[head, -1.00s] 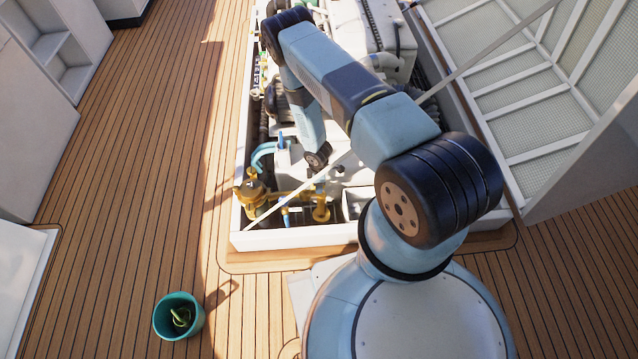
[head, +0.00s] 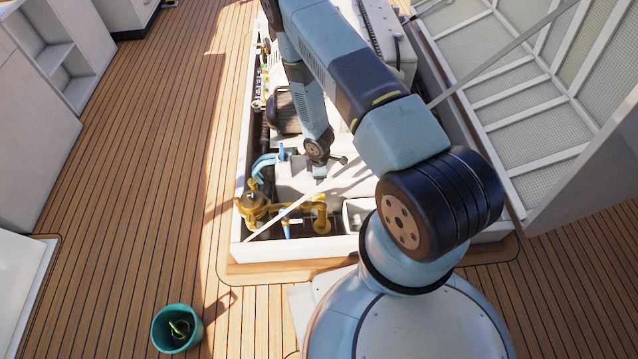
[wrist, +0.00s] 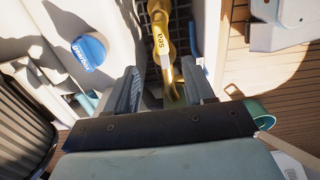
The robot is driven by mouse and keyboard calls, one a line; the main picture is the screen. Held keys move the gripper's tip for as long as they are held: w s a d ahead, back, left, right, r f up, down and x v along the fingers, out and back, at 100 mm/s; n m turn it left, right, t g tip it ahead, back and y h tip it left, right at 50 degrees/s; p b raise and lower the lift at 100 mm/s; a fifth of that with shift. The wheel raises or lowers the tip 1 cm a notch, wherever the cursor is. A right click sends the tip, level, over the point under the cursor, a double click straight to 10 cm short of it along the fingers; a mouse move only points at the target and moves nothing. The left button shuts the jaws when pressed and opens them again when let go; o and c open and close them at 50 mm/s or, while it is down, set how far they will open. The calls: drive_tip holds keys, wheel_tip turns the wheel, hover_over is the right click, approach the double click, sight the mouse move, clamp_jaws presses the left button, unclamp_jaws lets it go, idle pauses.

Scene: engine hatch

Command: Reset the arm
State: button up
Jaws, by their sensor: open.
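My arm reaches out over the open engine hatch (head: 300,250) in the head view, with its forearm hanging down into the hatch area. My gripper (wrist: 163,82) is open in the wrist view, its two fingers apart with nothing seen gripped between them. A yellow valve part (wrist: 161,40) marked "sea" lies beyond and between the fingers; I cannot tell the distance. The same brass-yellow fitting (head: 256,207) shows at the near left corner of the hatch in the head view. The gripper fingers are hard to make out in the head view.
A blue "gearbox" cap (wrist: 88,52) is left of the fingers. The raised hatch lid (head: 510,100) and its strut (head: 495,65) stand to the right. A teal bucket (head: 177,328) stands on the wooden deck (head: 120,200), which is mostly clear at left.

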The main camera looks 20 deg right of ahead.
drive_tip(key=shift+r, duration=0.6)
drive_tip(key=w+d+r+m+t, duration=0.15)
drive_tip(key=w+r, duration=0.25)
drive_tip(key=r, duration=0.7)
drive_tip(key=w+r+m, duration=0.2)
drive_tip(key=w+r, duration=0.3)
drive_tip(key=r, duration=0.6)
wheel_tip(320, 180, up, 22)
drive_tip(key=s+d+m+t+h, duration=0.1)
drive_tip(key=d+m+t, duration=0.1)
drive_tip(key=m, duration=0.2)
drive_tip(key=s+d+r+m, duration=0.1)
drive_tip(key=s+r+m, duration=0.1)
drive_tip(key=s+r, duration=0.55)
drive_tip(key=s+d+r+m, duration=0.1)
drive_tip(key=s+r+m, duration=0.25)
drive_tip(key=r, duration=0.75)
drive_tip(key=s+r+m, duration=0.1)
drive_tip(key=s+r, duration=0.2)
drive_tip(key=s, duration=0.3)
drive_tip(key=s+r+m+t, duration=0.1)
drive_tip(key=s+r, duration=0.2)
drive_tip(key=s, duration=0.4)
drive_tip(key=s+r+m+t+y, duration=0.1)
drive_tip(key=s+r, duration=0.2)
drive_tip(key=s, duration=0.3)
drive_tip(key=shift+s+a+r, duration=0.2)
drive_tip(key=shift+a+r, duration=0.1)
drive_tip(key=shift+a, duration=0.1)
